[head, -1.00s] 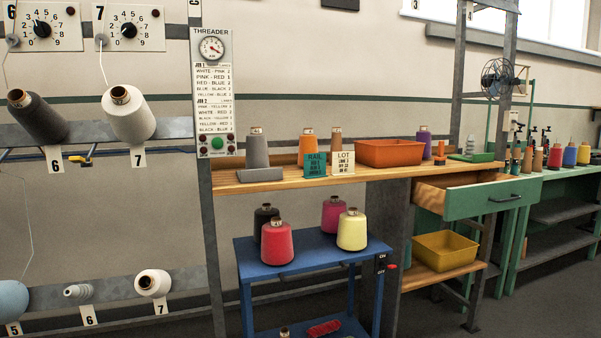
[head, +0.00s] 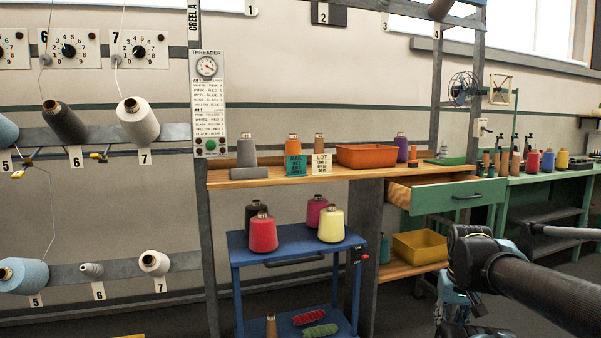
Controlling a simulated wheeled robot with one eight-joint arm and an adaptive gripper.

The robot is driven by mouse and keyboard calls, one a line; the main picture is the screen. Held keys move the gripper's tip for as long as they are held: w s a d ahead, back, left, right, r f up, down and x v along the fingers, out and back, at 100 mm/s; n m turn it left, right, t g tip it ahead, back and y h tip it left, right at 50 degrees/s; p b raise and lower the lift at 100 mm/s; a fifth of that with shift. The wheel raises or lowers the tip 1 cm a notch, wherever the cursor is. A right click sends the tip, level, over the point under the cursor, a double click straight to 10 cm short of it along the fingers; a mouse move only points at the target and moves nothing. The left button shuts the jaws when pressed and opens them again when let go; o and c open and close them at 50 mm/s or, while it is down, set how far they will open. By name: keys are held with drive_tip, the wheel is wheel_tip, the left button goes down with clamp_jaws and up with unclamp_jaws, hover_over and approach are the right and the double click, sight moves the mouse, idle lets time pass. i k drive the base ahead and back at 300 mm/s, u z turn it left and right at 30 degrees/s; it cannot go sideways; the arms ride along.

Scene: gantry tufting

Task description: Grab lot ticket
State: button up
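The lot ticket (head: 321,164), a small cream card headed "LOT", stands upright on the wooden shelf (head: 272,180) near its front edge. A teal card (head: 295,166) stands just left of it, with an orange cone (head: 292,141) behind. A brown cone (head: 319,140) is behind the lot ticket, and the orange tray (head: 368,156) is to its right. My dark arm reaches in from the lower right. My gripper (head: 458,312) seems to point down at the lower right, well away from the ticket; its fingers are too dark and cut off to judge.
A blue cart (head: 285,241) with several yarn cones stands below the shelf. An open green drawer (head: 458,196) juts out at the right, above a yellow bin (head: 420,245). The floor is partly clear.

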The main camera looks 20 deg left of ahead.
sight(321, 163)
drive_tip(key=u, duration=0.1)
drive_tip(key=i, duration=1)
drive_tip(key=z, duration=0.05)
